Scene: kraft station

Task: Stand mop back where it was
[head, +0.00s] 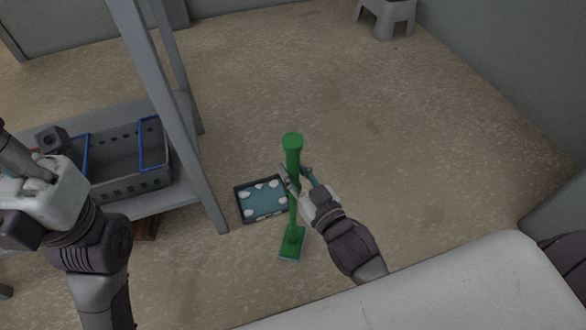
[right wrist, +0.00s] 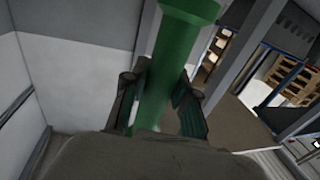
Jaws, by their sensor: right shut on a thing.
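The green mop (head: 293,158) stands about upright in the head view, with its flat green head (head: 291,246) low near the floor. I cannot tell whether the head touches the floor. My right gripper (head: 296,178) is shut on the mop's handle below its round top. In the right wrist view the green handle (right wrist: 176,55) rises between my two fingers. My left arm shows at the left edge of the head view; its fingertips are out of the picture.
A shallow dark tray (head: 238,204) with a teal inside and white patches lies on the floor beside the mop. A grey shelf frame (head: 209,200) holds a grey crate (head: 128,187) at left. A grey stool (head: 386,14) stands far back. Open floor lies behind the mop.

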